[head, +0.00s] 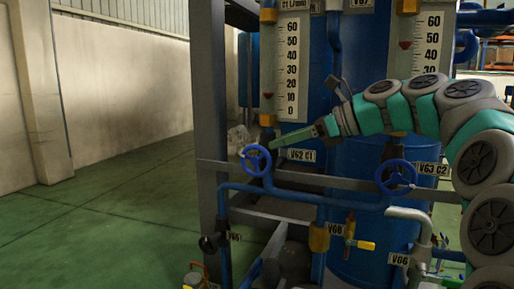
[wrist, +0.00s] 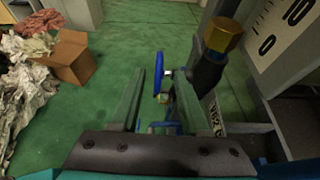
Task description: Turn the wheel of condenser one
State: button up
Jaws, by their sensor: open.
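The blue wheel of condenser one (head: 256,160) is at the left of the rig in the head view, beside the label V62 C1 (head: 301,155). My green gripper (head: 276,146) reaches in from the right, its tips close to the wheel's right upper side. In the wrist view my gripper (wrist: 162,82) is open, with one finger on each side. The wheel (wrist: 158,70) shows nearly edge-on between the fingers, toward their far ends. I cannot tell whether a finger touches it.
A second blue wheel (head: 396,177), by label V63 C2, is to the right. Blue pipes and a yellow-handled valve (head: 360,244) run below. A dark upright post (head: 208,110) stands left of the wheel. In the wrist view a cardboard box (wrist: 72,57) lies on the green floor.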

aim_at(263, 147)
jog(key=x, duration=0.7)
jog(key=shift+a+f, duration=0.2)
jog(key=shift+a, duration=0.05)
grip_shut()
dwell(0.3)
